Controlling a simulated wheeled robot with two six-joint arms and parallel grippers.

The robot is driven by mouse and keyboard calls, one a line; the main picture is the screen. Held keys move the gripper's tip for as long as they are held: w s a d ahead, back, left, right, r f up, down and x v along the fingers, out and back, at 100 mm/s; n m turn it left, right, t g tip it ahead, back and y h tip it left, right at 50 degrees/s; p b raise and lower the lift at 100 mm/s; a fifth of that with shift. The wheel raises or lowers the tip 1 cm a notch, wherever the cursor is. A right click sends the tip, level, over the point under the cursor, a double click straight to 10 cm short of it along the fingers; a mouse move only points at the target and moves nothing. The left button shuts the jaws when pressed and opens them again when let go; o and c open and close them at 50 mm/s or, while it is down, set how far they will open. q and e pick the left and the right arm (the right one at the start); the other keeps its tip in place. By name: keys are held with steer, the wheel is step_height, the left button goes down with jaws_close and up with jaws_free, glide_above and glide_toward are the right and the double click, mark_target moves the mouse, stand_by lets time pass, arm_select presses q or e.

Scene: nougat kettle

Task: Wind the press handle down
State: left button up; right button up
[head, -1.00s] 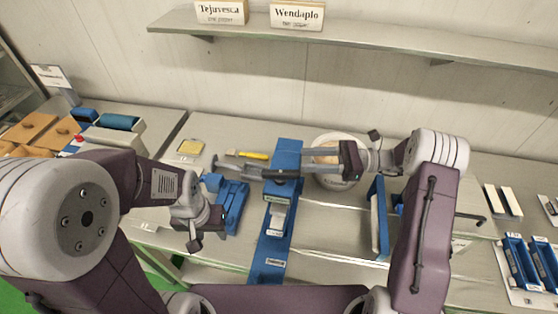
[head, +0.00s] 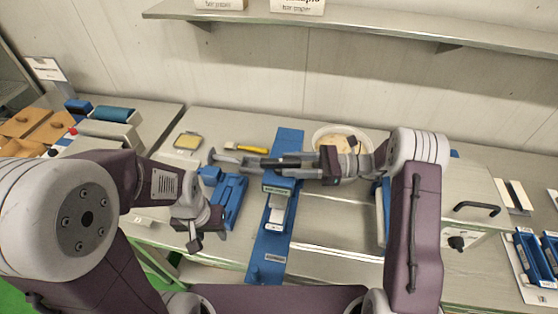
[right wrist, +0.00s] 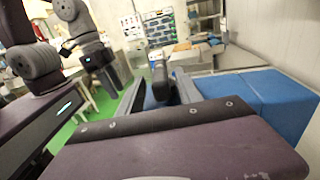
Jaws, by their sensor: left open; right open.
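The blue press (head: 285,148) stands in the middle of the bench in the head view, with a long blue base (head: 268,250) towards me and a pale block under its head. My right gripper (head: 243,160) reaches in from the right across the press top, its jaws open. In the right wrist view, a dark handle grip (right wrist: 160,80) stands between the two spread fingers; I cannot tell if they touch it.
A white bowl (head: 338,134) with cream-coloured contents stands behind my right wrist. A yellow-handled tool (head: 246,148) and a small yellow pad (head: 188,141) lie behind the left gripper. Wooden blocks (head: 50,122) are at the left, blue holders (head: 535,258) at the right.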

mark_target(279, 164)
steer(key=a+p, duration=0.1)
steer(key=a, duration=0.3)
steer(key=shift+w, duration=0.15)
jaws_close()
